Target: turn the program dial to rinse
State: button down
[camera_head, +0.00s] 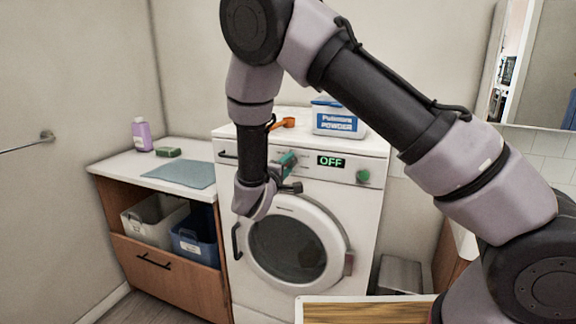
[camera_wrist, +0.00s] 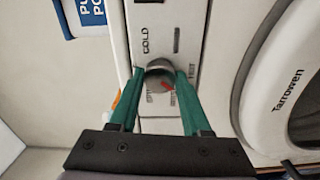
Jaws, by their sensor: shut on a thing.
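The washing machine (camera_head: 365,225) is white, and its display (camera_head: 331,161) reads "OFF". In the wrist view, the round grey dial (camera_wrist: 160,73) has a red pointer mark aimed toward the lower right of the picture. The word "COLD" is printed above it; the labels below are partly hidden and too small to read surely. My gripper (camera_wrist: 162,80) has green fingers on both sides of the dial and is shut on it. In the head view, my gripper (camera_head: 288,165) is at the panel's left part, and the dial is hidden behind it and my arm.
A green round button (camera_head: 363,176) is right of the display. The round door (camera_head: 339,232) is shut below. A blue-and-white powder box (camera_head: 338,124) and an orange scoop (camera_head: 285,123) lie on top. A counter with a cloth (camera_head: 185,174) stands left.

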jog(key=shift+m, duration=1.9)
jog(key=shift+f, duration=0.1)
jog(key=shift+c, duration=1.8)
grip_release()
jog(key=shift+s, duration=0.1)
jog(key=v, duration=1)
jog(key=shift+s, duration=0.3)
jog(key=shift+a, duration=0.15)
